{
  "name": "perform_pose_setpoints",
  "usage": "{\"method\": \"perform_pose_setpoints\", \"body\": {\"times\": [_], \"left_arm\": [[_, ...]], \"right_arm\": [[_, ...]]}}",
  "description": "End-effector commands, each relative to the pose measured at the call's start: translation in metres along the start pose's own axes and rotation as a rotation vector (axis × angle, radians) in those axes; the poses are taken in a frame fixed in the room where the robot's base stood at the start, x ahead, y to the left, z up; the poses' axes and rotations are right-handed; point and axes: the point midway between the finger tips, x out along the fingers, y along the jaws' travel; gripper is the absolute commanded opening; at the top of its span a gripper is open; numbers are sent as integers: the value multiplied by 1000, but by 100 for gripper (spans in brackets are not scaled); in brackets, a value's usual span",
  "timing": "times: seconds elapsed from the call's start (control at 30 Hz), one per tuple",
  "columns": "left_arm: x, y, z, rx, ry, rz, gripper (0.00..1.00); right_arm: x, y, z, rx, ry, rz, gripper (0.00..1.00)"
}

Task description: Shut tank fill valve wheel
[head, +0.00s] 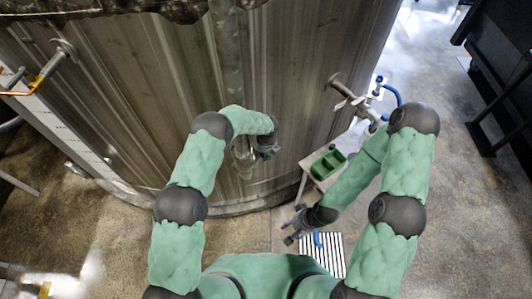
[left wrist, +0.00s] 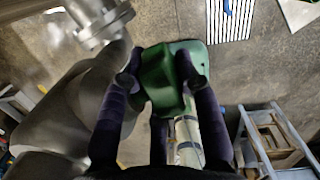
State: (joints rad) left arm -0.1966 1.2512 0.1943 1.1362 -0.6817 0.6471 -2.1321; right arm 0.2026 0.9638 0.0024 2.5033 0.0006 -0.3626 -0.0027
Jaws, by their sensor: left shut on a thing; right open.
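My left gripper (head: 267,151) is beside a metal pipe fitting (head: 243,158) on the tall grey tank (head: 150,95) in the head view. In the left wrist view, my left gripper (left wrist: 165,85) has its dark fingers shut on a green part (left wrist: 163,72). This appears to be the valve wheel; the fingers cover its sides and I cannot make out its full outline. In the head view, the arm and gripper hide the wheel. A grey flanged pipe (left wrist: 98,22) is close by at upper left in the wrist view. My right gripper (head: 293,230) is open and empty, lower and apart from the tank.
A striped mat (head: 333,262) lies on the floor near my right gripper. Open floor lies at right.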

Motion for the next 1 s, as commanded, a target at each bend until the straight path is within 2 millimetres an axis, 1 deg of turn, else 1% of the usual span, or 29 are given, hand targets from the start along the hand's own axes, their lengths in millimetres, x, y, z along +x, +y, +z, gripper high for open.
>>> {"method": "perform_pose_setpoints", "body": {"times": [0.03,0.07,0.1,0.13,0.17,0.43,0.57,0.67,0.73,1.0], "left_arm": [[-5,-1,8,-3,-15,-7,0],[-5,-1,8,-3,-15,-7,36],[-5,-1,8,-3,-15,-7,47],[-4,-1,8,-3,-14,-7,55],[-4,-1,7,-3,-14,-6,57],[-2,0,3,-1,-6,-3,57],[-7,0,3,-1,-6,-3,57],[-18,0,3,-2,-6,-3,57],[-29,0,4,-2,-7,-4,57],[-82,0,4,-1,-7,-4,57]], "right_arm": [[0,0,0,0,0,0,48],[0,0,0,0,0,0,48],[0,0,0,0,0,0,48],[0,0,0,0,0,0,48],[0,0,0,0,0,0,48],[0,0,0,0,0,0,48],[0,0,0,0,0,0,48],[0,0,0,0,0,0,48],[0,0,0,0,0,0,48],[0,0,0,0,0,0,48]]}}
